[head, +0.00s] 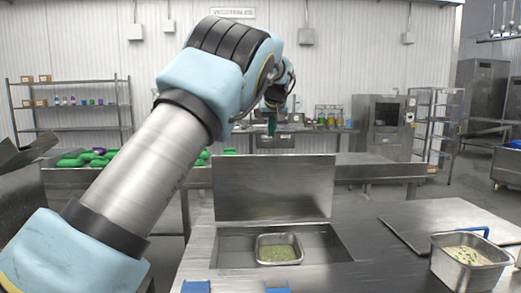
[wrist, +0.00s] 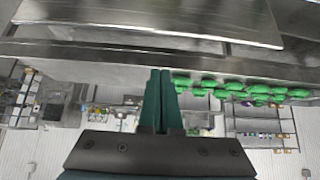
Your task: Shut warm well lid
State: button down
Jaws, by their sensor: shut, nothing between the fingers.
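The warm well lid (head: 275,188) is a flat steel panel standing upright at the back edge of the open well (head: 236,246). A small steel pan (head: 279,238) with green-flecked contents sits in the well. My gripper (head: 271,127) is above and behind the lid in the head view, apart from it, with its teal fingers pointing down. In the wrist view my gripper (wrist: 160,100) shows its two fingers pressed together and empty. That view appears upside down. A steel panel lies across its top; I cannot tell whether it is the lid.
A flat steel cover (head: 440,222) lies on the counter at the right. A steel container (head: 468,267) of rice stands at the front right. Green produce (head: 78,159) lies on a table behind at the left. The counter between the well and the container is clear.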

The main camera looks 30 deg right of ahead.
jog(key=p+x, duration=0.1)
jog(key=x, duration=0.2)
jog(key=p+x, duration=0.2)
jog(key=x, duration=0.1)
jog(key=p+x, duration=0.1)
jog(key=x, duration=0.2)
jog(key=shift+d+r, duration=0.2)
jog(key=shift+d, duration=0.1)
jog(key=shift+w+d+f+p, duration=0.15)
jog(key=shift+f+p, duration=0.15)
jog(key=shift+p, duration=0.15)
jog(key=shift+s+a+f+p, duration=0.1)
jog(key=shift+s+a+p, duration=0.25)
jog(key=shift+s, duration=0.55)
jog(key=shift+s+a+f+p, duration=0.1)
jog(key=shift+s+a+p, duration=0.1)
jog(key=shift+s+a, duration=0.5)
jog(key=shift+s+d+b, duration=0.15)
jog(key=shift+s+b, duration=0.1)
jog(key=shift+b, duration=0.1)
